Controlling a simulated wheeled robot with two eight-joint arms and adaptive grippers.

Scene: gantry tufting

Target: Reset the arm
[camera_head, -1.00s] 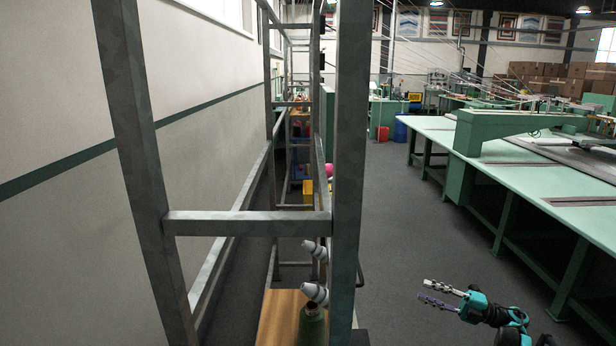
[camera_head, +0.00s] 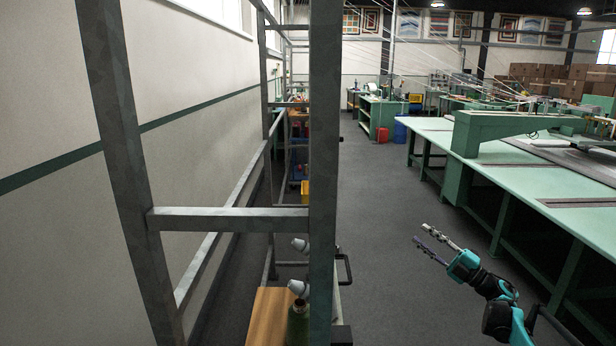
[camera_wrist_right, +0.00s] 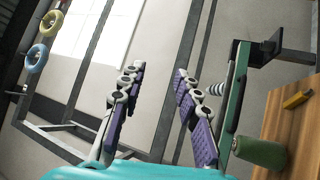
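My right gripper (camera_head: 432,241) is raised over the grey floor at the lower right of the head view, with its arm coming in from the bottom right. Its two fingers are apart with nothing between them. In the right wrist view the purple-padded fingers (camera_wrist_right: 157,100) are spread and the gap between them is empty. My left gripper is not in either view.
A grey metal frame (camera_head: 325,120) stands close on the left. A long green table (camera_head: 515,178) runs along the right. The floor (camera_head: 385,215) between is clear.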

